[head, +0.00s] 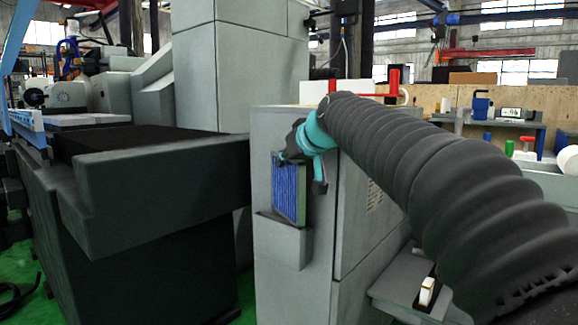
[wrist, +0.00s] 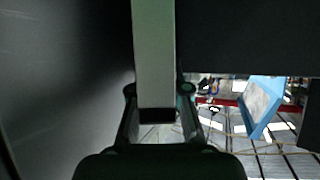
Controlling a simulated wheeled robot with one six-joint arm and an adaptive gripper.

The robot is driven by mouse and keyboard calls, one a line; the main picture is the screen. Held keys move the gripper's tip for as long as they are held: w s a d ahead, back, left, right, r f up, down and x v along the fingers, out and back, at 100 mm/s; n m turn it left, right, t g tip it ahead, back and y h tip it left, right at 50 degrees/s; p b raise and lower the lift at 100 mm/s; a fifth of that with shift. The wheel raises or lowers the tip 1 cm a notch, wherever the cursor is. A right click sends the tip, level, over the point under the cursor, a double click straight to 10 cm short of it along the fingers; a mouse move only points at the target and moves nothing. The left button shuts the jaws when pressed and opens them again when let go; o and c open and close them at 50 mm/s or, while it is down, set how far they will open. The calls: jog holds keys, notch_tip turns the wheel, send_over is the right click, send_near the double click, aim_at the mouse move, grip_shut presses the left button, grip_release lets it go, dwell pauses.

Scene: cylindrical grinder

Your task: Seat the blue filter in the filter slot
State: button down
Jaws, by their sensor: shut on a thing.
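The blue filter (head: 289,192), a pleated blue panel with a grey frame, stands nearly upright against the face of the grey cabinet. My gripper (head: 303,158) is shut on its upper part. In the wrist view the grey edge of the filter (wrist: 154,55) runs between the two fingers of my gripper (wrist: 158,98). The filter slot (head: 283,240) is a grey pocket jutting from the cabinet face, directly below the filter. The filter's lower edge meets the pocket's rim; I cannot tell how deep it sits inside.
The grinder's dark bed (head: 150,190) juts out close on the left. A small shelf (head: 398,290) with a white block (head: 427,291) is at lower right. A workbench (head: 500,120) stands behind.

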jog(key=shift+f, duration=0.25)
jog(key=shift+f+b, duration=0.35)
jog(key=c, duration=1.1)
grip_release()
jog(key=shift+c, duration=0.2)
jog(key=shift+r, duration=0.1)
jog(key=shift+s+d+r+p, duration=0.15)
jog(key=shift+s+r+p, duration=0.1)
jog(key=shift+r+p, duration=0.3)
jog(key=v, duration=1.1)
jog(key=s+d+f+m+g+h, duration=0.1)
jog(key=s+d+f, duration=0.3)
jog(key=s+f, duration=0.5)
jog(key=s+d+f+m+g+h, duration=0.2)
jog(key=s+f, duration=0.7)
jog(key=f, duration=0.5)
jog(key=s+d+f+m+g+h, duration=0.2)
jog(key=s+d+f, duration=0.5)
jog(key=f, duration=0.5)
jog(key=s+h, duration=0.1)
jog(key=s, duration=0.1)
jog(key=shift+s+m, duration=0.4)
